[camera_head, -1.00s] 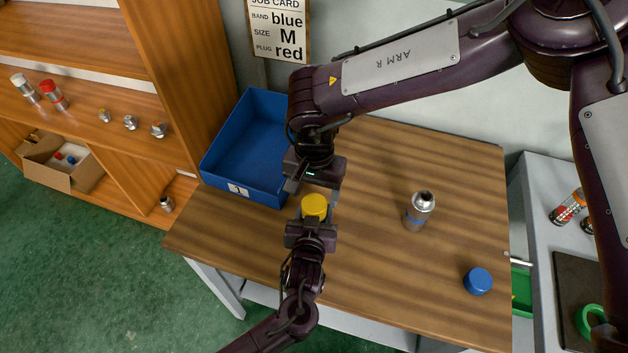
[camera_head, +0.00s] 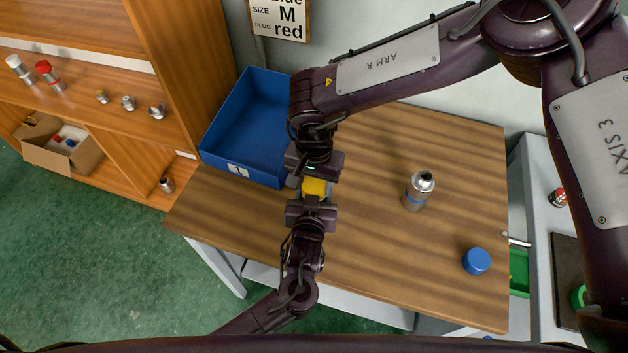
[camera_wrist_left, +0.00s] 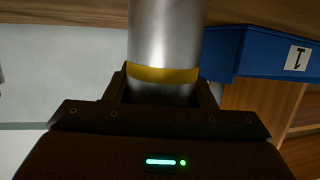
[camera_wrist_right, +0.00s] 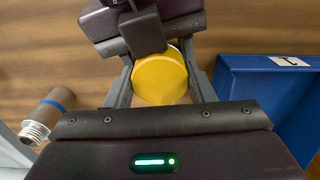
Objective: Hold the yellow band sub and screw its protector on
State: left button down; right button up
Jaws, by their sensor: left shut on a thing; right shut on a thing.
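The yellow band sub is a silver cylinder with a yellow band, seen close up in the left wrist view (camera_wrist_left: 165,40). My left gripper (camera_wrist_left: 162,92) is shut around it near the band; in the head view this gripper (camera_head: 312,203) is just in front of my right one. The yellow protector (camera_head: 314,187) is a round cap between the two grippers. My right gripper (camera_head: 315,178) is shut on it; the right wrist view shows the cap (camera_wrist_right: 160,80) between both fingers. The joint between cap and sub is hidden, so its seating cannot be told.
A blue-banded sub (camera_head: 417,192) stands on the table, with a blue cap (camera_head: 476,261) to its right. A blue bin (camera_head: 240,150) marked 1 is at the table's left. Shelves with fittings stand farther left. The table's right half has free room.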

jog(key=m, duration=0.3)
jog(key=shift+c, duration=0.4)
jog(key=o, duration=1.1)
jog(key=shift+r, duration=2.25)
jog(key=shift+c, duration=0.5)
